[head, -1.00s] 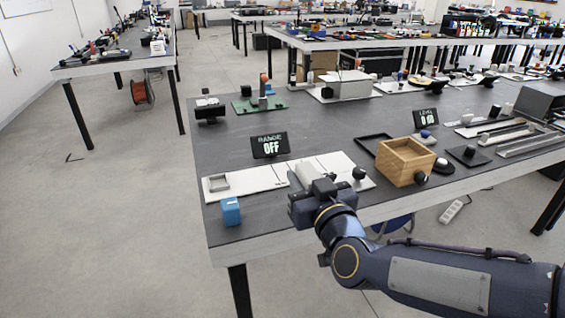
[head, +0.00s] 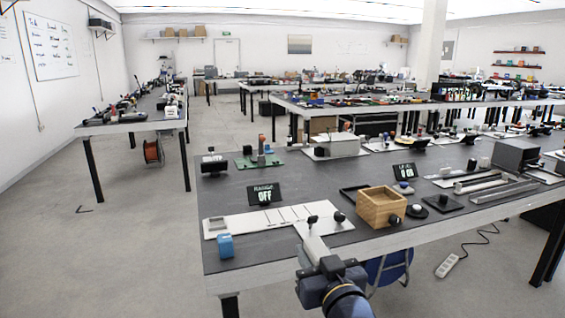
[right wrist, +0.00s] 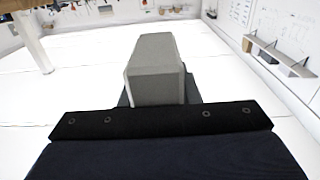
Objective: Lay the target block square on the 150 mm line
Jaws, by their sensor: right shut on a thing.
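My right gripper (head: 318,262) is in front of the bench's front edge, below the right end of the measuring board. It is shut on a light grey block (head: 314,247), which I take to be the target block. In the right wrist view the grey block (right wrist: 155,68) stands out between dark jaws. The white measuring board (head: 262,217) has several thin cross lines and a grey bracket (head: 216,224) at its left end. I cannot read which line is 150 mm. The display (head: 264,194) behind it reads RANGE OFF. My left gripper is not in view.
A blue block (head: 225,246) stands in front of the board's left end. Dark knobs (head: 338,216) show at its right end. A wooden box (head: 381,207) stands to the right. Behind are a green base (head: 258,160) and a black device (head: 213,163).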

